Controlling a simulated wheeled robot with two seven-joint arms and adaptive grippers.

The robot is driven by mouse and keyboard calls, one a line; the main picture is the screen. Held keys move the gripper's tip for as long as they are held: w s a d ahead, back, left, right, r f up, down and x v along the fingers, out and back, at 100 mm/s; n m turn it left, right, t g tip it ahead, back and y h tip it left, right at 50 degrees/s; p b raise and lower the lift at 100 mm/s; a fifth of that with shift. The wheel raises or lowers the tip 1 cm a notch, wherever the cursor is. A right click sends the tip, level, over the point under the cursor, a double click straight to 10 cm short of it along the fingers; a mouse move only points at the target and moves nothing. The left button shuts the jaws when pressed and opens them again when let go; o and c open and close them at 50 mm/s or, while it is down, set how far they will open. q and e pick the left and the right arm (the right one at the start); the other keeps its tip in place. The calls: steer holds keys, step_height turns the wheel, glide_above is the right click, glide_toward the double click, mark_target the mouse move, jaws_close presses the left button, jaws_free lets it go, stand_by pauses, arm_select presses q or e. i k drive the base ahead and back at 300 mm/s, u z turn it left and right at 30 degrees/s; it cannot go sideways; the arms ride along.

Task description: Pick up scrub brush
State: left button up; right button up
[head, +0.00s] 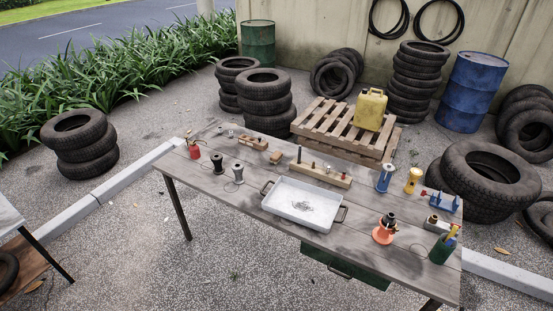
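A wooden work table (215,205) stands in the middle of the head view. A small brown block-like object (276,157) lies near the table's far edge, left of the middle; it may be the scrub brush, but it is too small to be sure. Beside it on the left lies a longer tan wooden block (253,143), apart from it. No bristles can be made out. Neither of my grippers is in view.
A white tray with handles (292,215) sits mid-table. Spools (235,172), a red oil can (194,151), a wooden rack (320,174), an orange item (385,232) and a green container (441,248) stand around it. Tires (265,95) and a pallet (335,122) lie behind.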

mark_target(278, 156)
steer(key=u, duration=0.45)
steer(key=i, duration=1.95)
steer(key=u, duration=0.25)
